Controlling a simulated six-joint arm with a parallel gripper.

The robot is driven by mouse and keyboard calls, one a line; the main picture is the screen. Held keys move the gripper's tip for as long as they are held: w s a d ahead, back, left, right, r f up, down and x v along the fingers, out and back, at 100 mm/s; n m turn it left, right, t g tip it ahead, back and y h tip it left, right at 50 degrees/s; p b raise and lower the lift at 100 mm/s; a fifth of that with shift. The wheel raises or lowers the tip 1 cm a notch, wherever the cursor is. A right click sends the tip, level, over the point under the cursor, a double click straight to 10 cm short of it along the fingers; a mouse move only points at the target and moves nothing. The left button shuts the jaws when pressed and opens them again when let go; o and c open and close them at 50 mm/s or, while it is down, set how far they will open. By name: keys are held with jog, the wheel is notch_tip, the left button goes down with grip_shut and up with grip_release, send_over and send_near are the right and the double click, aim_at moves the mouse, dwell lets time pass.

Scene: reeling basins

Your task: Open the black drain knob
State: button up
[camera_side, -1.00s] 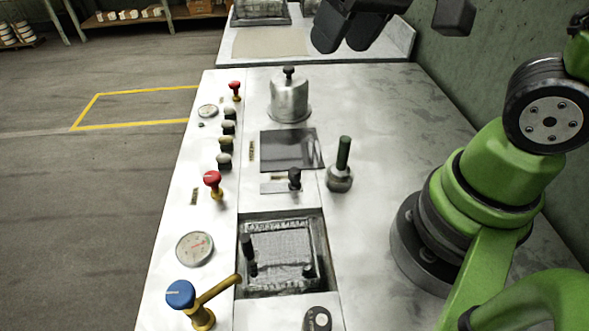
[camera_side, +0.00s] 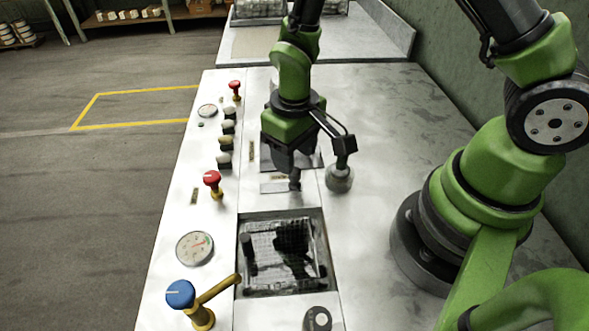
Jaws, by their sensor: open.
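A small black knob (camera_side: 295,182), which looks like the drain knob, stands on a light slotted plate (camera_side: 270,188) between the dark square panel and the square basin. My gripper (camera_side: 292,164) points down from above, right over or just behind this knob. Its jaws are open, but they are dark and partly overlap the knob in the picture. I cannot tell whether they touch it or stand around it.
Red knobs (camera_side: 212,180), gauges (camera_side: 195,248) and a blue-capped lever (camera_side: 181,294) line the left side.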

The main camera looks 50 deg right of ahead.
aim_at(294, 178)
notch_tip(294, 178, down, 5)
jog(key=shift+r, duration=0.1)
dwell(0.3)
